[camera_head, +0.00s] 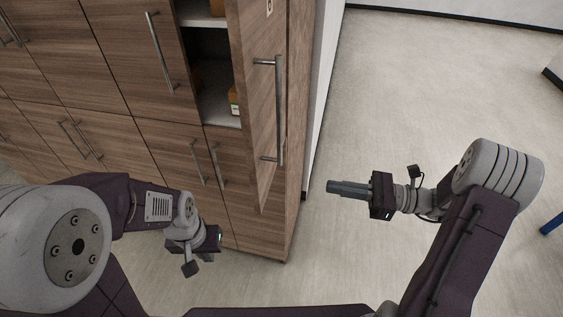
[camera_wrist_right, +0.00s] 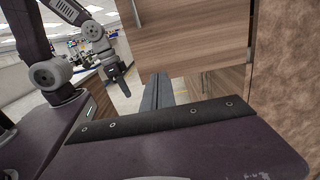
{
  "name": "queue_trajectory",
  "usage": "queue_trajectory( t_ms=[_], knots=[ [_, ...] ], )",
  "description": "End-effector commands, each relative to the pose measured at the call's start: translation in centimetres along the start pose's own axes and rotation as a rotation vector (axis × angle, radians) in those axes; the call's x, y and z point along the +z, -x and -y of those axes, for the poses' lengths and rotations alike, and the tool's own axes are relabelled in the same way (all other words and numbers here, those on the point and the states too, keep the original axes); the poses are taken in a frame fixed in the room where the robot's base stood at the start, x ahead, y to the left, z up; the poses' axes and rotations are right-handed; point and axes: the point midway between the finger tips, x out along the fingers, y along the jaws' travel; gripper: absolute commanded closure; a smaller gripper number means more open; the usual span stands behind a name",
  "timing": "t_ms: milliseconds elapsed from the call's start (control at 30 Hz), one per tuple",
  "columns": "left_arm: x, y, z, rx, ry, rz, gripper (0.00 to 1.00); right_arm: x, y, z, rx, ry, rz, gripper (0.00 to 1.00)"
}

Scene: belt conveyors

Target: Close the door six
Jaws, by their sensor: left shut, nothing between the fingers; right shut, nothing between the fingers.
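The open wooden cabinet door (camera_head: 256,70) stands swung out toward me, with a long metal bar handle (camera_head: 279,110) on its face and a partly cut-off label (camera_head: 269,7) at the top. I cannot read the label. A wooden panel with a handle also shows in the right wrist view (camera_wrist_right: 195,40). My right gripper (camera_head: 331,187) is shut and empty, to the right of the door and apart from it. Its closed fingers show in the right wrist view (camera_wrist_right: 157,92). My left gripper (camera_head: 215,240) is low in front of the lower cabinet doors, empty; its fingers are hardly visible.
Behind the open door are shelves (camera_head: 221,108) with a few boxes (camera_head: 234,101). Closed wooden doors with bar handles (camera_head: 163,53) fill the left. A pale wall edge (camera_head: 320,100) adjoins the cabinet.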

Motion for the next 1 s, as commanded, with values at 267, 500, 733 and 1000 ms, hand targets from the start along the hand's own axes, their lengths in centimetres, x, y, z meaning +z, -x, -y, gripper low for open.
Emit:
queue_trajectory(
  t_ms=[267,500,733,1000],
  knots=[
    [0.0,0.4,0.0,0.000,0.000,0.001,1.00,0.0,-1.8,-0.1,0.005,0.001,-0.002,1.00],
    [-0.2,1.8,0.0,0.000,0.000,0.001,1.00,0.1,-7.1,-0.2,0.008,0.000,-0.004,1.00],
    [-0.3,3.2,-0.1,0.000,0.000,0.001,1.00,0.1,-11.6,-0.2,0.006,0.000,-0.004,1.00],
    [-0.4,3.8,-0.1,0.000,0.000,0.001,1.00,-0.2,-14.0,-0.1,0.003,0.003,-0.005,1.00]
  ],
)
